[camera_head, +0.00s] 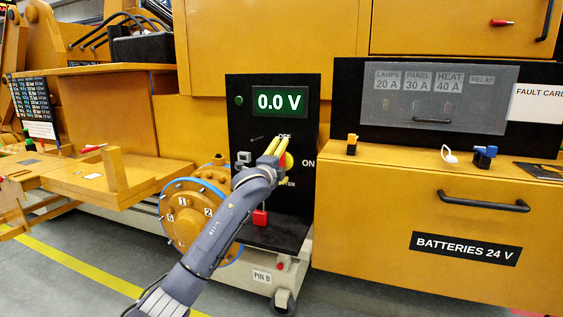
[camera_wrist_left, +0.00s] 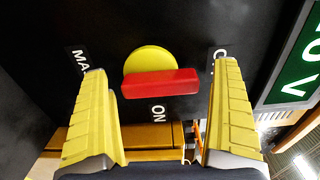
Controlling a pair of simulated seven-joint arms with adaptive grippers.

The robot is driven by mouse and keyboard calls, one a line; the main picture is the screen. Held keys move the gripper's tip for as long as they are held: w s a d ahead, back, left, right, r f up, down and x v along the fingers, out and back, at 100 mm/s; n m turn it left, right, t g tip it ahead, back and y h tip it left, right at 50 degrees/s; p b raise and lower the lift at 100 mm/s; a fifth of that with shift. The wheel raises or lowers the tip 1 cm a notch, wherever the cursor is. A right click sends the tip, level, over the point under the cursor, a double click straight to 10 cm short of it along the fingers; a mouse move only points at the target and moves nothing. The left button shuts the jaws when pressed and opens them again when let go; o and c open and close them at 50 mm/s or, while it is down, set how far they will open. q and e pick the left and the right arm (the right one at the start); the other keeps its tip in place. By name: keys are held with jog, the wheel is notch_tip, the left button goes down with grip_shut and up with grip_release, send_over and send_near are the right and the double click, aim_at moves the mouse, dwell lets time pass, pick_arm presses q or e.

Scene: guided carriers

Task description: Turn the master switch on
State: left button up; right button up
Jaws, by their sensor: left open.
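The master switch has a red bar handle (camera_wrist_left: 160,83) in front of a round yellow plate (camera_wrist_left: 150,58). It is on a black panel (camera_head: 310,120) below a green display reading 0.0 V (camera_head: 279,101). In the left wrist view the handle lies crosswise between the fingers, in line with the partly hidden OFF label and square to the ON label (camera_wrist_left: 158,115). In the head view the yellow plate (camera_head: 289,162) shows beside the fingers. My left gripper (camera_head: 274,146) is open, its fingers either side of the handle with gaps. My right gripper is not in view.
A red item (camera_head: 260,217) is on the panel's lower part. A yellow battery cabinet (camera_head: 380,200) with a black drawer handle (camera_head: 483,201) stands right. A blue-rimmed round flange (camera_head: 174,228) is by my forearm. A yellow bench (camera_head: 75,178) stands left.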

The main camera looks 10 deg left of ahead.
pick_arm(q)
jog(key=shift+c, duration=0.4)
jog(key=c, duration=1.2)
jog(key=n, duration=0.4)
jog(key=shift+a+f+n, duration=0.1)
jog(key=shift+a+n, duration=0.05)
jog(key=shift+n, duration=0.15)
jog(key=n, duration=0.4)
jog(key=shift+a+f+n, duration=0.15)
jog(key=shift+a+n, duration=0.05)
jog(key=shift+n, duration=0.1)
jog(key=n, duration=0.4)
jog(key=shift+a+f, duration=0.1)
jog(key=shift+f, duration=0.05)
jog(key=shift+w+f+n, duration=0.1)
jog(key=shift+f+n, duration=0.1)
jog(key=shift+n, duration=2.1)
